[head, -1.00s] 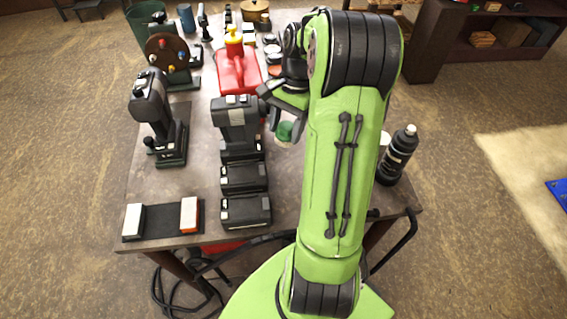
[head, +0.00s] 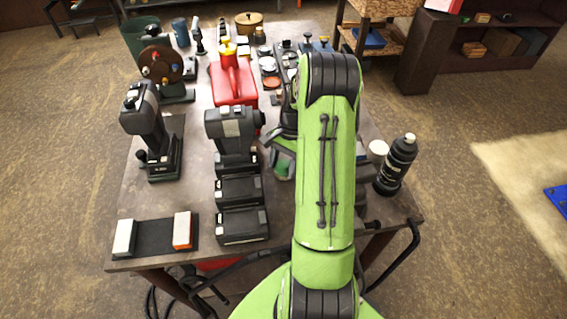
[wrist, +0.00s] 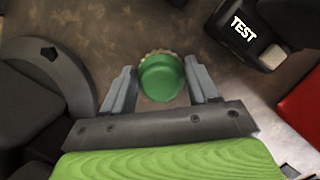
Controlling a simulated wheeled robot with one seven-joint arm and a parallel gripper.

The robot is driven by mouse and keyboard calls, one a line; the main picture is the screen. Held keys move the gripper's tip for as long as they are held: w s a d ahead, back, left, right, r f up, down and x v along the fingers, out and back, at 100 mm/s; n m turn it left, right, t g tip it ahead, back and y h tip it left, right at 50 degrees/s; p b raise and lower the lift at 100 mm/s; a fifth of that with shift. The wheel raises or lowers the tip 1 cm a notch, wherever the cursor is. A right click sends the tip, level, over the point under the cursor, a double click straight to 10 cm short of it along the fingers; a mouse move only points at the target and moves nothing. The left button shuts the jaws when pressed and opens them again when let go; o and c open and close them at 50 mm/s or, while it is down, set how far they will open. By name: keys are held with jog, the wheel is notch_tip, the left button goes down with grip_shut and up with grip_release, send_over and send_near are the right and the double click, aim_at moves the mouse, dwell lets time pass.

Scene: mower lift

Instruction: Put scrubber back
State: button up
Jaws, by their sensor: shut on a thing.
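The scrubber has a round green top with a pale bristly rim. It shows in the wrist view (wrist: 160,78) between the two grey fingers of my gripper (wrist: 163,88). In the head view the scrubber (head: 283,170) is a small green patch, partly hidden by my gripper (head: 282,160) and green arm. My gripper is shut on it, over the right half of the workbench (head: 190,205), just right of the upright black tool. I cannot tell whether the scrubber touches the bench top.
The black tool (head: 232,140) and black blocks (head: 240,208) stand left of my gripper. A red can (head: 232,82) is behind them. A black bottle (head: 397,163) and white cup (head: 378,152) stand at the right edge. Bare bench lies at left centre.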

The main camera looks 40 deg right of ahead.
jog(key=shift+a, duration=0.1)
jog(key=o, duration=1.1)
jog(key=shift+f, duration=0.15)
jog(key=p+v, duration=0.1)
jog(key=v, duration=1.1)
jog(key=shift+r+p, duration=0.25)
jog(key=shift+p, duration=0.1)
jog(key=shift+r, duration=0.1)
